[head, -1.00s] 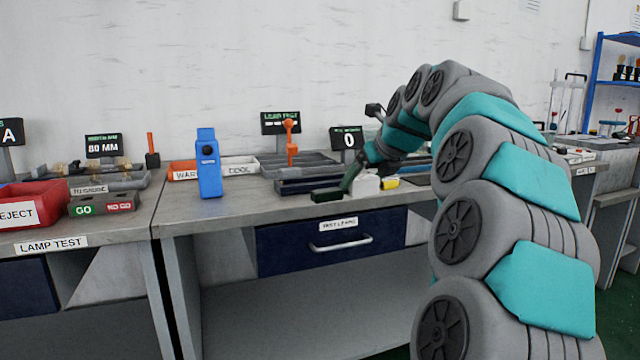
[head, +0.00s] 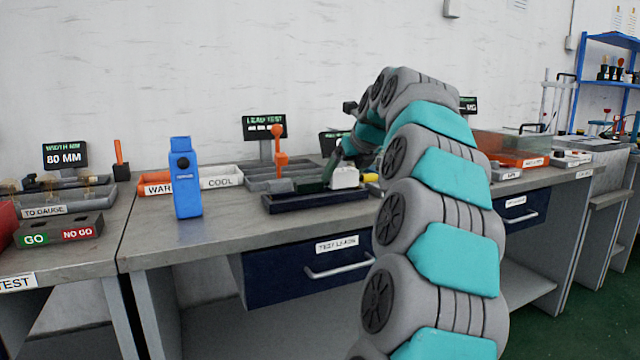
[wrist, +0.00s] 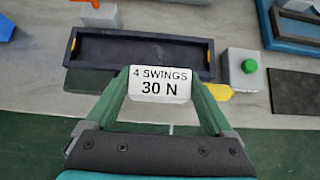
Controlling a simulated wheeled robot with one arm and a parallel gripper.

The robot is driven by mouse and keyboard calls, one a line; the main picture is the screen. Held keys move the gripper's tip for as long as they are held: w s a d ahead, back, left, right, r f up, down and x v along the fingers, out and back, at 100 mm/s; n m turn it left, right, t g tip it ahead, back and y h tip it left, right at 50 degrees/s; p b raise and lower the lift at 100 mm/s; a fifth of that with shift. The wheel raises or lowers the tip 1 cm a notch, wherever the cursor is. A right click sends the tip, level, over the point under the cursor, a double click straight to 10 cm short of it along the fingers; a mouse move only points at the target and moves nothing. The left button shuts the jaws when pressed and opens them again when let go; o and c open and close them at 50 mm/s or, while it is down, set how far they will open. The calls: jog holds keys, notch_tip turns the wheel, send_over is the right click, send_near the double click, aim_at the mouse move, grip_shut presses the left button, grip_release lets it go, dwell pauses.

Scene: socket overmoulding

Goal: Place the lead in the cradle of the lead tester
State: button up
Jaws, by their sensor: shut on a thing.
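My gripper (wrist: 160,95) is shut on the lead, with its green fingers at both sides of the white middle block (wrist: 160,84) marked "4 SWINGS 30 N". The lead has a dark green end (wrist: 90,82) at left and a yellow end (wrist: 219,91) at right. In the head view, its white block (head: 345,178) shows just left of my arm. A long dark blue tray (wrist: 140,74) with yellow marks at its ends lies on the far side of the lead in the wrist view; it also shows in the head view (head: 315,203). I cannot tell whether it is the tester's cradle.
A white box (wrist: 236,84) with a green button stands right of the tray. A "LEAD TEST" display (head: 264,127), an orange post (head: 279,148) and a blue upright device (head: 185,180) stand farther left. Bare bench (head: 228,222) lies in front.

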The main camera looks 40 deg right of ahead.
aim_at(337, 171)
jog(key=w, duration=0.5)
jog(key=w+f, duration=0.1)
jog(key=w, duration=0.2)
jog(key=shift+w+p, duration=0.1)
jog(key=shift+p, duration=0.2)
jog(key=shift+f, duration=1.7)
jog(key=shift+f, duration=0.15)
jog(key=o, duration=1.1)
jog(key=shift+o, duration=0.2)
jog(key=shift+r, duration=0.25)
jog(key=v, duration=1.2)
jog(key=shift+f, duration=0.1)
